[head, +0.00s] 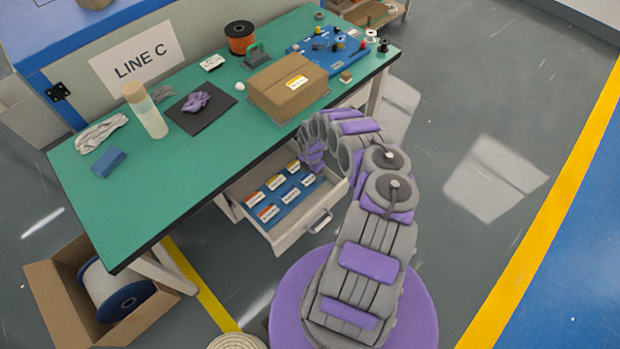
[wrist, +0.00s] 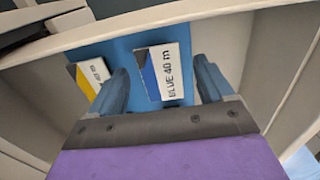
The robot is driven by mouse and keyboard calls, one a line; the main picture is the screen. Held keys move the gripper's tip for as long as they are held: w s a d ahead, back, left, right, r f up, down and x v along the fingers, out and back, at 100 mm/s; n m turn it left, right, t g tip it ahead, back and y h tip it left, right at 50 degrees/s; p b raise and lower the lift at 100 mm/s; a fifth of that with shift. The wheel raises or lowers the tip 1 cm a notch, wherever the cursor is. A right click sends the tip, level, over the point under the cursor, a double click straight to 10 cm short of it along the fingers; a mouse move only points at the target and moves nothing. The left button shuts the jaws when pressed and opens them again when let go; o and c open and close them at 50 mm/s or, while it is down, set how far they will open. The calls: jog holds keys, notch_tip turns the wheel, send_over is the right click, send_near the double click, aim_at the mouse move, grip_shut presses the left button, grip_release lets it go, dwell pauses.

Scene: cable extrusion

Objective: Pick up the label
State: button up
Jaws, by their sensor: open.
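Several small white labels with coloured ends lie on the blue liner (head: 285,198) in the open drawer (head: 287,240) under the bench. One white label with a blue and dark end (wrist: 171,75) reads "BLUE 40 m" in the wrist view. A label with a yellow end (wrist: 91,75) lies to its left, partly behind my left finger. My gripper (wrist: 160,78) is open and empty, with its fingers either side of the blue label as seen. I cannot tell whether they touch it. In the head view my arm hides the gripper's tips and part of the drawer.
The drawer walls (wrist: 235,50) stand close around my gripper. Above is the green bench top (head: 215,150) with a cardboard box (head: 275,98) near its front edge. An open carton with a cable spool (head: 112,292) stands on the floor at left.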

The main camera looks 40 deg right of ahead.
jog(key=shift+a, duration=0.25)
jog(key=shift+d+f, duration=0.15)
dwell(0.3)
jog(key=c, duration=0.9)
